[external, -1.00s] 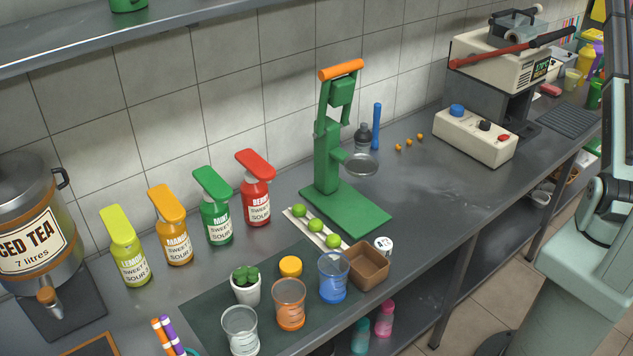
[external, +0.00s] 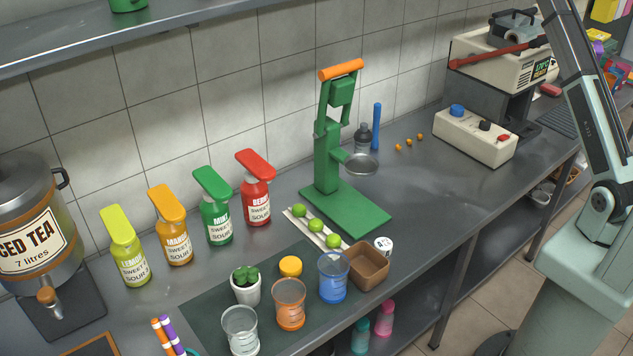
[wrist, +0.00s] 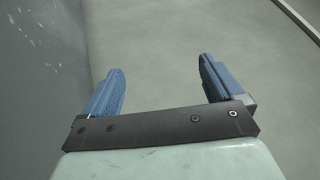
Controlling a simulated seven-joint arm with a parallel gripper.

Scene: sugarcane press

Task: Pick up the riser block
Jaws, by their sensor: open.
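My gripper (wrist: 160,76) shows in the wrist view, with its two blue fingers wide apart and nothing between them. It is out of frame in the external view. No thing in view is clearly the riser block, and I cannot tell which one it is. A brown box-like piece with a hollow top (external: 367,266) sits at the counter's front edge, right of the blue cup. A green press (external: 330,160) with an orange handle stands on the counter behind it. The wrist view shows only plain grey surfaces beneath my fingers.
Several syrup bottles line the wall. A cream control box (external: 475,137) is at right. The counter right of the press (external: 430,180) is mostly clear.

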